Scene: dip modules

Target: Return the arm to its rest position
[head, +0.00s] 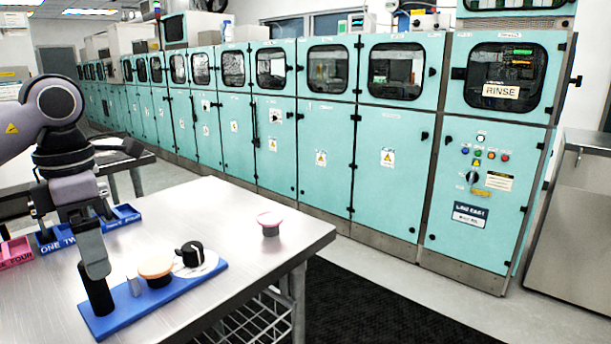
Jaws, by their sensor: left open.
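My left arm comes in from the left, and its gripper (97,285) points down over the left end of a blue board (170,303) on the metal table. The gripper is open; the fingers overlap in this view, so the gap between them is hidden. I see nothing held in it. The dark lower tip appears close to the board, but I cannot tell whether it touches. My right gripper is not in view.
The board carries a small metal cylinder (133,286), an orange-topped piece (156,269) and a black knob (190,254) on a white disc. A pink-topped grey piece (269,222) stands near the table's right edge. Blue bins (121,216) and a pink bin (15,252) sit left.

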